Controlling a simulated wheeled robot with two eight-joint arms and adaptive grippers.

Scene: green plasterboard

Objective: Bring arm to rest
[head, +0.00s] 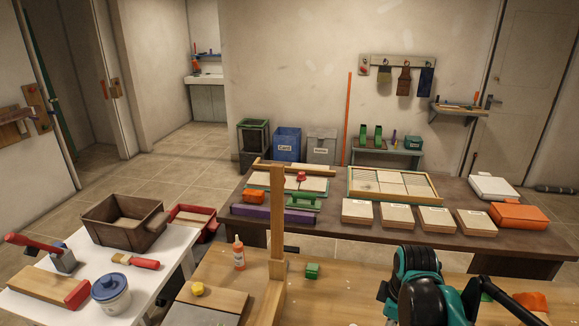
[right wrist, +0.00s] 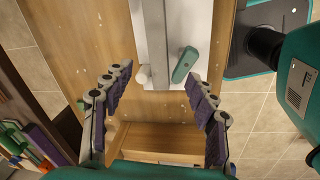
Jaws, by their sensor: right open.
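My right arm, teal and black, rises at the bottom right of the head view (head: 415,285), over the front wooden bench. Its fingers cannot be made out there. In the right wrist view my right gripper (right wrist: 157,98) is open, its purple-padded fingers wide apart with nothing between the pads. Beyond the fingertips lies a pale grey fixture with a teal lever (right wrist: 184,64) on the wooden bench top (right wrist: 90,35). The lever lies near the right finger; I cannot tell how far below it is. My left gripper is not in view.
A wooden post (head: 277,220) stands up from the front bench. A glue bottle (head: 239,254) and green block (head: 313,271) stand near it. Behind is a dark table with panels and an orange case (head: 519,216). A white table (head: 150,262) holds tools at left.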

